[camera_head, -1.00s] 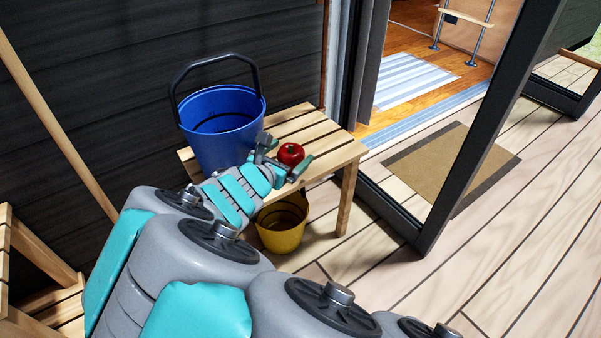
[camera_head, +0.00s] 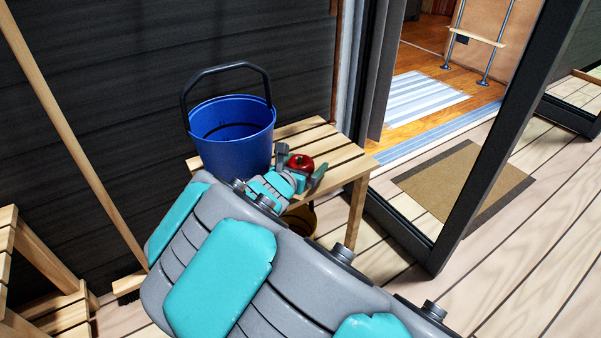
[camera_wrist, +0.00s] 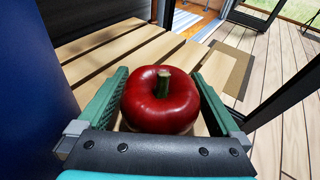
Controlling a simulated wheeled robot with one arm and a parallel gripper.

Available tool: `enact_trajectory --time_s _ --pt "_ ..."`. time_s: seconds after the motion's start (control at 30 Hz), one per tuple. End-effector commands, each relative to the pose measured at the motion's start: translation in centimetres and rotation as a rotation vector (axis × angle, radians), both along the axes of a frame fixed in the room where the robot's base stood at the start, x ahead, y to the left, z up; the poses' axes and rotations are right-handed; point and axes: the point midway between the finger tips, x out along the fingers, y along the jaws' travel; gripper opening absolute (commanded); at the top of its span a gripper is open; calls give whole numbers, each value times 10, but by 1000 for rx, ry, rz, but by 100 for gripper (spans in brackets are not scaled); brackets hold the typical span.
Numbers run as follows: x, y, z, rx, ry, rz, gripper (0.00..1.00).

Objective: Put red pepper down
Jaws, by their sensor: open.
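The red pepper (camera_wrist: 158,100) is round and glossy with a green stem. In the wrist view it sits upright between the two green fingers of my gripper (camera_wrist: 158,95), with narrow gaps on both sides. My gripper is open around it. In the head view the red pepper (camera_head: 299,164) is at the slatted wooden bench (camera_head: 318,138), between the fingertips of my gripper (camera_head: 299,172). It appears to rest on the bench slats, but its underside is hidden by my gripper.
A blue bucket (camera_head: 233,140) with a black handle stands on the bench, left of my gripper. A yellow bucket (camera_head: 301,218) is below, mostly hidden by my arm. A glass door frame (camera_head: 490,120) stands to the right. The bench slats behind the pepper are clear.

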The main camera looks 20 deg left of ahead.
Motion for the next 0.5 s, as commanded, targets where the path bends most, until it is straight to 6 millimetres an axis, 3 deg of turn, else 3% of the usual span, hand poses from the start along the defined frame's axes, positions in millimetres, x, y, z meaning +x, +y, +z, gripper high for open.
enact_trajectory --time_s 0.17,0.5 --pt "0 0 1 1 0 1 100" --pt "0 1 1 1 0 1 63"
